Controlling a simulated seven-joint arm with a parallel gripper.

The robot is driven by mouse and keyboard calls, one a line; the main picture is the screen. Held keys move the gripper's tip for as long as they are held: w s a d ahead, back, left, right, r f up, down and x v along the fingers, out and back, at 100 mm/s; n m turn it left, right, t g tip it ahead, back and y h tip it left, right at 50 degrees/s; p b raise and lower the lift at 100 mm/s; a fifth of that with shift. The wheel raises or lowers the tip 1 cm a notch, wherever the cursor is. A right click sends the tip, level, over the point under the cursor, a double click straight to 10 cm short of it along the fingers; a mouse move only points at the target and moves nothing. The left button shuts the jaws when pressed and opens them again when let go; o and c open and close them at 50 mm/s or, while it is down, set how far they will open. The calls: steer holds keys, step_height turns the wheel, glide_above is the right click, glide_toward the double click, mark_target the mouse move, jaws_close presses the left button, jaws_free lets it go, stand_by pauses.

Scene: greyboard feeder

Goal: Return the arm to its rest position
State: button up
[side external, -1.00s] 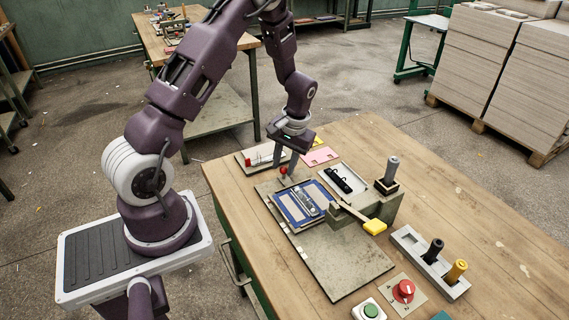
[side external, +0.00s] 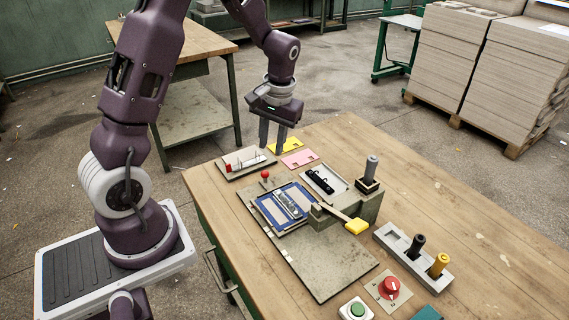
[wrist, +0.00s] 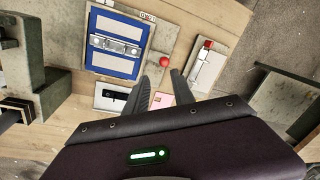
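My gripper (side external: 272,136) hangs above the far edge of the wooden table, fingers pointing down. Its two fingers are apart with nothing between them. In the wrist view the open fingers (wrist: 160,88) show a gap, with the pink card below and beyond. The red ball knob (side external: 265,174) stands on the fixture plate (side external: 327,262), below the gripper and apart from it; it also shows in the wrist view (wrist: 163,62). A blue-bordered panel (side external: 265,208) with a metal clip (side external: 289,204) lies on the fixture.
A white tray with a red piece (side external: 245,161), a pink card (side external: 299,158) and a yellow card (side external: 288,145) lie near the gripper. A yellow-ended lever (side external: 356,226), upright grey handle (side external: 371,168), handle rack (side external: 396,241), red dial (side external: 390,287) and green button (side external: 356,310) stand nearer.

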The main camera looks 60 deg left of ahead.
steer(key=s+d+r+m+t, duration=0.2)
steer(key=s+d+r+t, duration=0.15)
steer(key=d+r, duration=0.6)
steer(key=s+d+r+m+t, duration=0.1)
steer(key=s+d+r+m, duration=0.1)
steer(key=s, duration=0.6)
steer(key=s+d+r+m+t+h, duration=0.1)
steer(key=s+d+r+m, duration=0.1)
steer(key=s+d+r, duration=0.3)
steer(key=s, duration=0.2)
steer(key=shift+s+d+r+t+h, duration=0.15)
steer(key=shift+s+t+h, duration=0.15)
steer(key=shift+s+t, duration=0.1)
